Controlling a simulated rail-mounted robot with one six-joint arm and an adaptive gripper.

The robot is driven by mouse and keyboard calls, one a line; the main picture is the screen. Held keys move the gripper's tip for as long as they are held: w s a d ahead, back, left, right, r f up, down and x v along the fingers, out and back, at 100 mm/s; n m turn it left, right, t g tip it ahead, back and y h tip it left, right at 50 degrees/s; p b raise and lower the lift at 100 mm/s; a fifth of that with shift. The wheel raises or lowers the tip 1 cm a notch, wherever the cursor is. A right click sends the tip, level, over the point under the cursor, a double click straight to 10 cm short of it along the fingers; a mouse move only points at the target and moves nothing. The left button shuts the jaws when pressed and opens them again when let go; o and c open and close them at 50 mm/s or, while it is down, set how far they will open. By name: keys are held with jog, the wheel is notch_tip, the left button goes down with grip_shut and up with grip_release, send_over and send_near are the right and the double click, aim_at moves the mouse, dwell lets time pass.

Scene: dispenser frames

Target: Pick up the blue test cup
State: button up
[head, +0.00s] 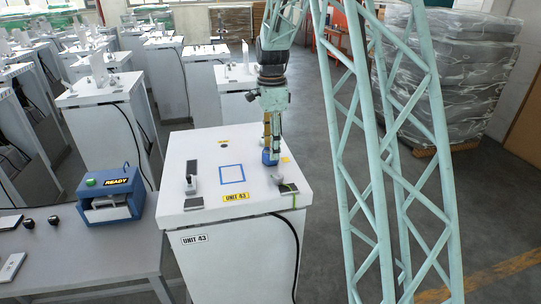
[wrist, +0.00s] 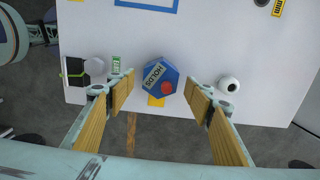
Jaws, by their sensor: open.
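The blue test cup (wrist: 168,74) is a blue, many-sided piece with a pale lettered label and a red spot on top. It sits near the edge of the white unit top, beside or over a small yellow patch (wrist: 155,101). My gripper (wrist: 160,84) is open, with one wood-coloured finger on each side of the cup and visible gaps on both sides. In the head view my gripper (head: 271,148) points down at the right side of the unit, and the cup (head: 268,160) shows blue at its fingertips, partly hidden.
A blue square outline (head: 231,175) marks the white unit top (head: 210,150). A round white knob (wrist: 229,84) stands right of the fingers in the wrist view. A green-and-white item (wrist: 116,65) and a pale disc (wrist: 94,66) lie left. A blue READY machine (head: 110,194) stands on the neighbouring table.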

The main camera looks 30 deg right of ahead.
aim_at(266, 161)
jog(key=shift+f, duration=1.55)
jog(key=c, duration=1.1)
